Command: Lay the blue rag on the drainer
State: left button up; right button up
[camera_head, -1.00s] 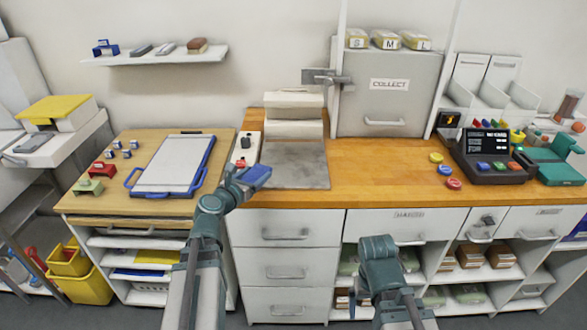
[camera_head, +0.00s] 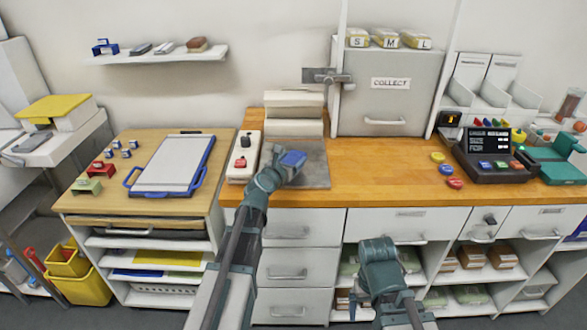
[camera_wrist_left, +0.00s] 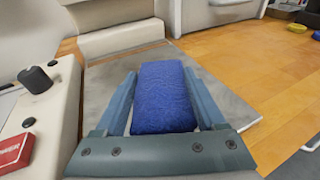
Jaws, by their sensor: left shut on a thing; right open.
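The blue rag (camera_head: 292,159) is a folded, textured pad; it also shows in the left wrist view (camera_wrist_left: 165,95). My left gripper (camera_head: 284,161) is shut on it, with one finger along each side in the left wrist view (camera_wrist_left: 160,78). The rag is over a flat grey panel (camera_head: 315,178) on the wooden counter; I cannot tell whether they touch. The panel also shows in the left wrist view (camera_wrist_left: 220,95). Nothing is labelled drainer, so I cannot confirm that this panel is it. My right gripper (camera_head: 366,284) is low before the counter, open, its fingertips unclear.
A white box with a dark knob and red button (camera_head: 243,156) stands left of the panel. The wooden counter (camera_head: 385,170) is clear to the right, up to several coloured discs and a dark terminal (camera_head: 488,150).

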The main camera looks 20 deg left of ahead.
pick_arm(q)
notch_tip(320, 180, down, 4)
jog(key=b, duration=0.3)
jog(key=shift+w+d+r+b, duration=0.1)
jog(key=shift+w+b, duration=0.05)
jog(key=shift+b, duration=0.2)
jog(key=shift+r, duration=0.15)
jog(key=o, duration=1.5)
jog(key=p+v, duration=0.2)
jog(key=v, duration=1)
jog(key=shift+r+p, duration=0.1)
jog(key=shift+p, duration=0.25)
